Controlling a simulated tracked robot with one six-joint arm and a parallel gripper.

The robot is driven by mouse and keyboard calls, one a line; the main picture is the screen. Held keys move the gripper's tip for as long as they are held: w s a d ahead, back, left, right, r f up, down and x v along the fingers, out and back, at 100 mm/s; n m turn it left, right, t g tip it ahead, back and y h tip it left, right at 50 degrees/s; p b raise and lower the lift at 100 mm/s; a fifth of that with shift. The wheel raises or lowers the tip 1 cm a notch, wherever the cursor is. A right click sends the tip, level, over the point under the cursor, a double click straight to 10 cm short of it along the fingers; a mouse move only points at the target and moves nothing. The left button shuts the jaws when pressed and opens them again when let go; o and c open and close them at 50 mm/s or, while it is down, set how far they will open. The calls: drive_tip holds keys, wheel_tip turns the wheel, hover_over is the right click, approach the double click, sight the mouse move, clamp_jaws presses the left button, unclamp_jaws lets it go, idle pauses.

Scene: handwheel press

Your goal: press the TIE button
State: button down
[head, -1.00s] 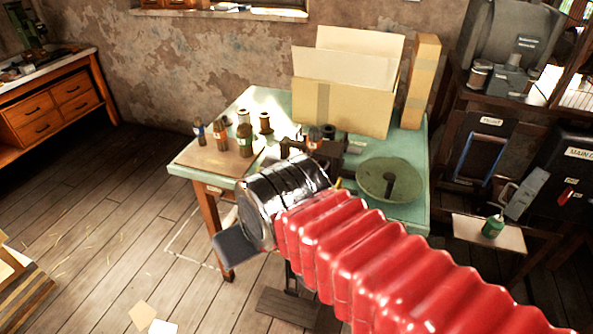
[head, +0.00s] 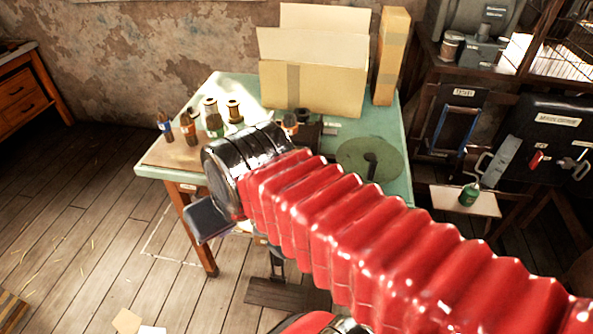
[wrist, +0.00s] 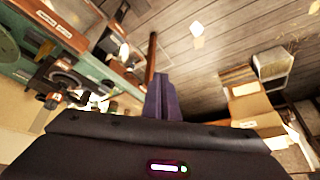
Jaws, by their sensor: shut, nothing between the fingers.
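I cannot make out a button marked TIE in either view. A dark press-like mechanism (wrist: 66,80) on the green table shows at the left of the wrist view; in the head view it is mostly behind my arm. The green handwheel or disc (head: 370,160) lies on the table's right part. My gripper (wrist: 162,85) is shut and empty in the wrist view, apart from everything, with plank floor behind its fingers.
The green table (head: 402,192) carries an open cardboard box (head: 325,88), bottles and spools. At the right stand a dark labelled cabinet (head: 555,120) with a red handle (head: 536,159), a blue-handled panel (head: 464,125) and a green can (head: 468,194) on a small shelf.

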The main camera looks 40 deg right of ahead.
drive_tip(key=w+d+f+m+y, duration=0.2)
drive_tip(key=w+d+m+y, duration=0.1)
drive_tip(key=w+d+m, duration=0.9)
drive_tip(key=w+d+f+m+t, duration=0.1)
drive_tip(key=d+m, duration=0.4)
drive_tip(key=d, duration=0.5)
drive_tip(key=w+d+f+m+t, duration=0.1)
drive_tip(key=d+m, duration=0.4)
drive_tip(key=d, duration=0.5)
drive_tip(key=shift+w+d+f+t, duration=0.15)
drive_tip(key=shift+f+t, duration=0.2)
drive_tip(key=shift+t, duration=0.25)
drive_tip(key=shift+f, duration=0.1)
drive_tip(key=shift+f, duration=4.3)
drive_tip(key=shift+f, duration=0.4)
